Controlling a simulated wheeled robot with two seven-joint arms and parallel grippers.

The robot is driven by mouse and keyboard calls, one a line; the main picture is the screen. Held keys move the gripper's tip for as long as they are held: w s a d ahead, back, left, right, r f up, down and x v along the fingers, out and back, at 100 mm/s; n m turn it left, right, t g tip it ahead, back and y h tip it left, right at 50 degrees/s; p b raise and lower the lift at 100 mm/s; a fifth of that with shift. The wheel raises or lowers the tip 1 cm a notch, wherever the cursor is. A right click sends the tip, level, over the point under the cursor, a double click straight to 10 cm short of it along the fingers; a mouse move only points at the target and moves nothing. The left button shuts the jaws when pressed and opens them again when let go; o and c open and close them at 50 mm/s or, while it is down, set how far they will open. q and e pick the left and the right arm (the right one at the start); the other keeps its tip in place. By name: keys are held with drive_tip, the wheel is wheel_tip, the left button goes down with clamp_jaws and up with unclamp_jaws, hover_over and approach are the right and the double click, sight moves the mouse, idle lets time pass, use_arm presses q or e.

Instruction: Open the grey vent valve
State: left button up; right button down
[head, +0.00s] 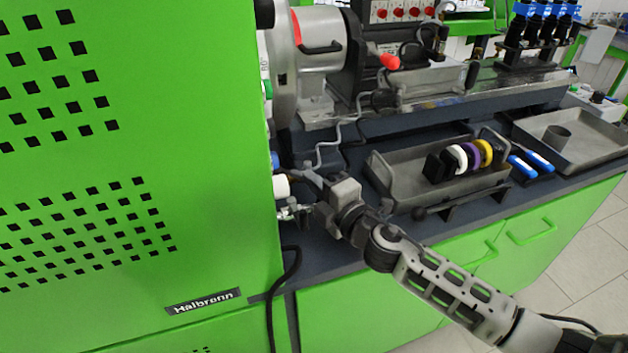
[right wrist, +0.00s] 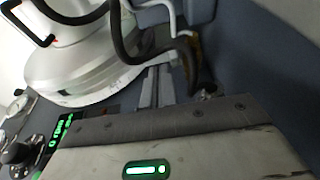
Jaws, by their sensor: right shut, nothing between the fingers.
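My right gripper (head: 308,178) is at the right edge of the green cabinet, above the dark bench top. Its fingers are shut and hold nothing. They point left toward a small cluster of fittings: a white cylinder (head: 281,187), a blue part above it and a small metallic fitting (head: 290,211) below it. I cannot tell which part is the grey vent valve, or whether my fingers touch any of these; the cabinet edge partly hides the cluster. The right wrist view shows no clear valve or fingertips. My left gripper is not in view.
The green cabinet (head: 130,190) fills the left side. A silver drum-shaped housing (head: 322,55) stands behind the gripper, and shows in the wrist view (right wrist: 80,70). A grey tray (head: 400,185) with coloured rings and another tray (head: 590,150) lie to the right. A black cable (head: 291,270) hangs in front.

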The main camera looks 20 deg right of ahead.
drive_tip(key=shift+w+d, duration=0.9)
drive_tip(key=shift+d, duration=0.15)
